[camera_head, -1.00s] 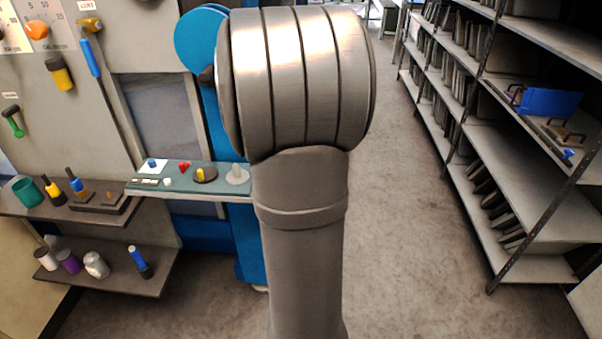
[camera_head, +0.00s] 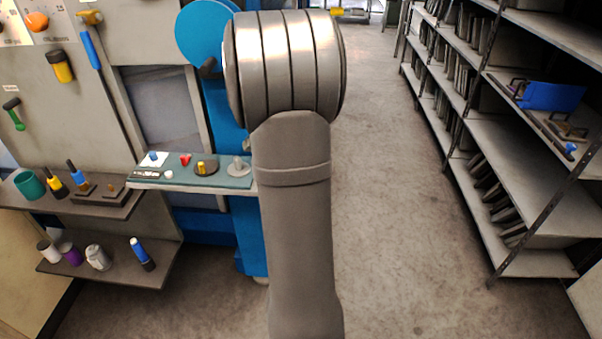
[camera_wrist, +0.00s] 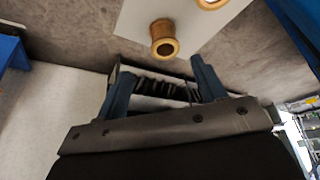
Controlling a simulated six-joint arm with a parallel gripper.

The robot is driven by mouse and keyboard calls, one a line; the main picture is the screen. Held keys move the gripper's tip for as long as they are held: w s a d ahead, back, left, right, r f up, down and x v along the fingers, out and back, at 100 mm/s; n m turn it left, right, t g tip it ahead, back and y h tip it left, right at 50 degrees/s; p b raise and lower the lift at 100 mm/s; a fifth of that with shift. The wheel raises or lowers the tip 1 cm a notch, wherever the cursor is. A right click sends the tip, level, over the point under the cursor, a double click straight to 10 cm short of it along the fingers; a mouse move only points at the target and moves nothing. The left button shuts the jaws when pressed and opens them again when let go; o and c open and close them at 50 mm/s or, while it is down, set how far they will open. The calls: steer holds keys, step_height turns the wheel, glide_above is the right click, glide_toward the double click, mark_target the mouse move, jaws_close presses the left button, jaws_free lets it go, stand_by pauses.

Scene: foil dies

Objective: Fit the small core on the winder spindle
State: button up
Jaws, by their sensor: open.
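In the wrist view a tan, hollow, flanged core (camera_wrist: 164,38) sits at the edge of a pale board (camera_wrist: 138,22). A second tan ring (camera_wrist: 210,3) is cut off by the top edge, so I cannot tell which is smaller. My gripper (camera_wrist: 161,68) is open, its two blue fingers apart with nothing between them; the core shows beyond the fingertips. In the head view my arm hides the gripper. I cannot surely identify the winder spindle; a grey disc with an upright post (camera_head: 239,168) stands at the right end of the small bench.
The green-topped bench (camera_head: 224,182) also holds a dark disc with a yellow piece (camera_head: 203,167), a red piece (camera_head: 185,159) and a blue piece (camera_head: 152,156). Shelves with containers stand left. A tall rack (camera_head: 545,200) lines the right; the floor between is clear.

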steer(key=x, duration=0.3)
steer(key=shift+w+a+x, duration=0.15)
steer(key=shift+x, duration=1.2)
steer(key=shift+w+a+x, duration=0.1)
steer(key=shift+a+x, duration=0.05)
steer(key=shift+x, duration=1.2)
steer(key=shift+c, duration=0.4)
steer(key=c, duration=1)
